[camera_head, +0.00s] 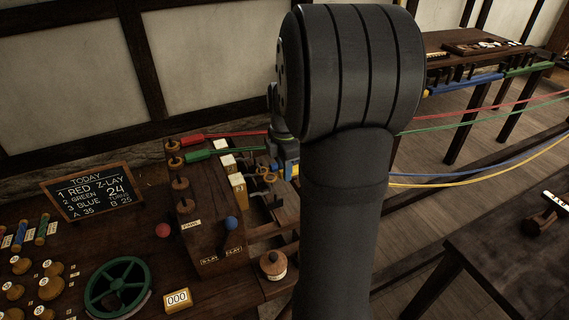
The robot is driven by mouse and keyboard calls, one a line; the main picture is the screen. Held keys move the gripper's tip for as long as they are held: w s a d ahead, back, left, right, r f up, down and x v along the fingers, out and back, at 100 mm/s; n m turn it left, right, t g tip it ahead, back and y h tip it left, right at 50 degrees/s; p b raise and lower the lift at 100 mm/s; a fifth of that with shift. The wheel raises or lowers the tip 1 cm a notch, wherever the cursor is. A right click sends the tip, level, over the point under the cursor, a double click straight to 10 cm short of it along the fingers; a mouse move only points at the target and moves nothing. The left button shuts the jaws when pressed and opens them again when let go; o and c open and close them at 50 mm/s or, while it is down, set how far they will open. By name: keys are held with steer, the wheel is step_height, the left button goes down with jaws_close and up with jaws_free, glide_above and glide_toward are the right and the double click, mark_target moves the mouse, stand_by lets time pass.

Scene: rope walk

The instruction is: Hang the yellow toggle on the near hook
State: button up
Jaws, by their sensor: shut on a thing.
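My gripper (286,160) is beyond my dark arm link, near the hooks at the head of the wooden machine, and mostly hidden. It is shut on what appears to be the yellow toggle (292,171), of which only a small yellow patch shows. The yellow rope (480,182) comes from the right and passes behind my arm. Brass hooks (262,172) stick out from the machine beside my gripper. Which is the near hook, and any contact with the toggle, I cannot tell. The red toggle (192,140) and green toggle (198,154) are at the machine's far side, with their ropes running right.
The wooden machine (205,230) carries a blue-knobbed lever (231,223). A green handwheel (117,287), a chalkboard (91,190) and several wooden discs are on the bench at left. The blue rope (470,172) runs beside the yellow one. A dark table (490,250) stands at right.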

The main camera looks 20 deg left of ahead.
steer(key=shift+f, duration=1.65)
steer(key=shift+f, duration=0.15)
steer(key=o, duration=0.9)
steer(key=shift+r, duration=4.05)
steer(key=shift+f, duration=0.15)
